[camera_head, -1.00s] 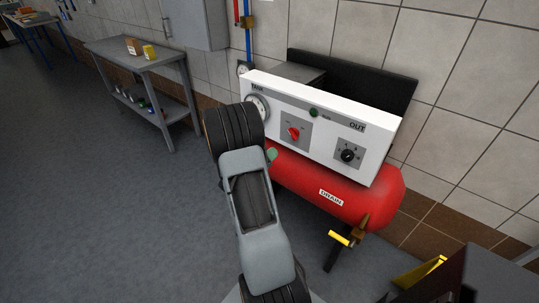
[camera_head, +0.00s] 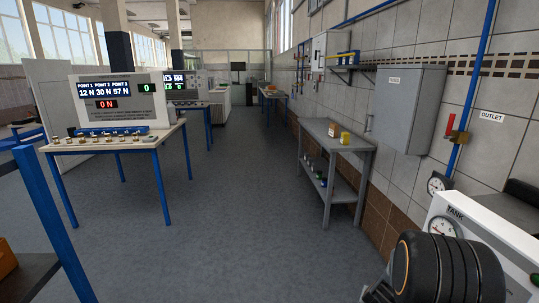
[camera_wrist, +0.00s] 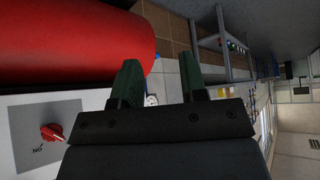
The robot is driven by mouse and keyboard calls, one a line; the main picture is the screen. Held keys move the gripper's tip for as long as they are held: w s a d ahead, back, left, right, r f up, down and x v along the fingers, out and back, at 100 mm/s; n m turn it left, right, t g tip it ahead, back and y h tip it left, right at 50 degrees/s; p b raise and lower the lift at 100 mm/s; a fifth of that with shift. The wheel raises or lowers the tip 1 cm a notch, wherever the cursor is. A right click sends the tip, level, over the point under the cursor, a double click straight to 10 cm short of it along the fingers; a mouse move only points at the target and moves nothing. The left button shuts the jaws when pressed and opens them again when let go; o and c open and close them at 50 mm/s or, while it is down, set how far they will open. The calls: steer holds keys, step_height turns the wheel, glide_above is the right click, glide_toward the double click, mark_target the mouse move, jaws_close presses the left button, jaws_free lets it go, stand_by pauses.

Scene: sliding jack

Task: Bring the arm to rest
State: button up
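My gripper (camera_wrist: 160,70) shows in the wrist view with its two dark green fingers apart and nothing between them. It is beside the compressor, whose red tank (camera_wrist: 70,45) fills the upper left and whose white panel (camera_wrist: 20,155) with a red knob (camera_wrist: 52,132) lies at the lower left. In the head view a black, ringed part of my arm (camera_head: 450,268) rises at the lower right, in front of the compressor's white panel (camera_head: 505,235). The arm partly covers the tank gauge. My gripper itself is not visible there.
A grey shelf table (camera_head: 335,140) with small boxes stands along the right wall, near a grey wall cabinet (camera_head: 408,108). A blue-legged table (camera_head: 115,145) with a display board (camera_head: 118,102) stands left. The grey floor (camera_head: 235,220) between is clear.

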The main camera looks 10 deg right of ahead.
steer(key=s+a+r+n+g+y+p, duration=0.1)
steer(key=s+a+r+n, duration=0.3)
steer(key=a+r, duration=0.6)
steer(key=s+a+r+n+g+y+p, duration=0.1)
steer(key=s+a+r+n+y+p, duration=0.1)
steer(key=s+a+r, duration=0.7)
step_height(320, 180, up, 2)
steer(key=a+n+y, duration=0.1)
steer(key=a+n, duration=0.1)
steer(key=shift+a+r, duration=0.15)
steer(key=shift+a, duration=0.25)
steer(key=shift+o, duration=0.2)
